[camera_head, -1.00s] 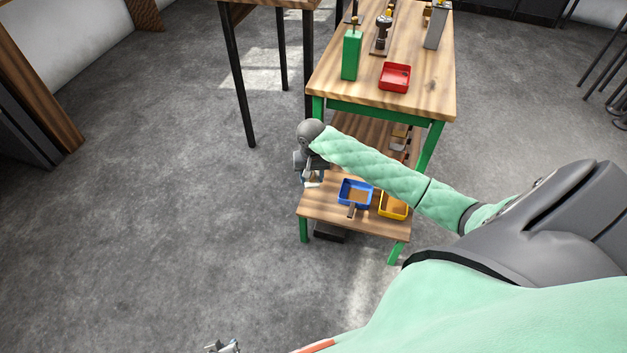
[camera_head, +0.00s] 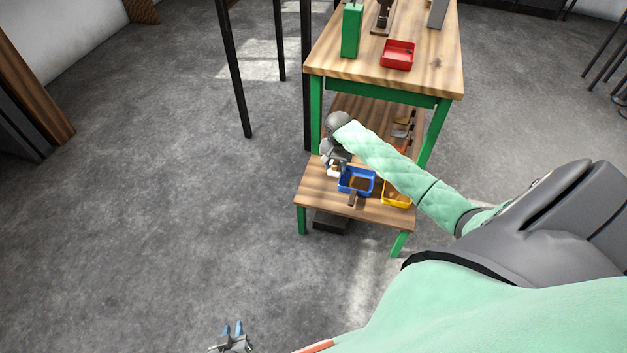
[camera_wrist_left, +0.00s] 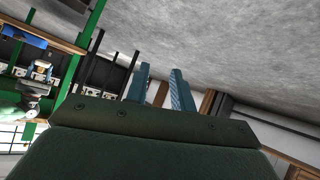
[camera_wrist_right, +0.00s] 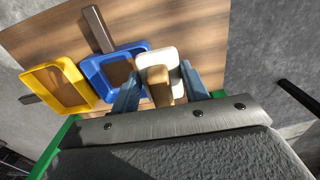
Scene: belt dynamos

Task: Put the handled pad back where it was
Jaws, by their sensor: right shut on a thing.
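The handled pad (camera_wrist_right: 171,56) has a white rounded pad and a tan wooden handle. In the right wrist view my right gripper (camera_wrist_right: 160,88) is shut on that handle, its blue fingers on either side. In the head view my right gripper (camera_head: 338,168) is over the left part of the low wooden shelf (camera_head: 322,196), just left of the blue bin (camera_head: 345,189). The pad's white edge (camera_head: 331,173) shows small there; I cannot tell whether it touches the shelf. My left gripper (camera_head: 232,330) is open and empty, low over the floor; its fingers also show apart in the left wrist view (camera_wrist_left: 160,88).
A yellow bin (camera_wrist_right: 38,80) is farther left. The bench top (camera_head: 440,60) with a red bin (camera_head: 397,55) overhangs the shelf's back.

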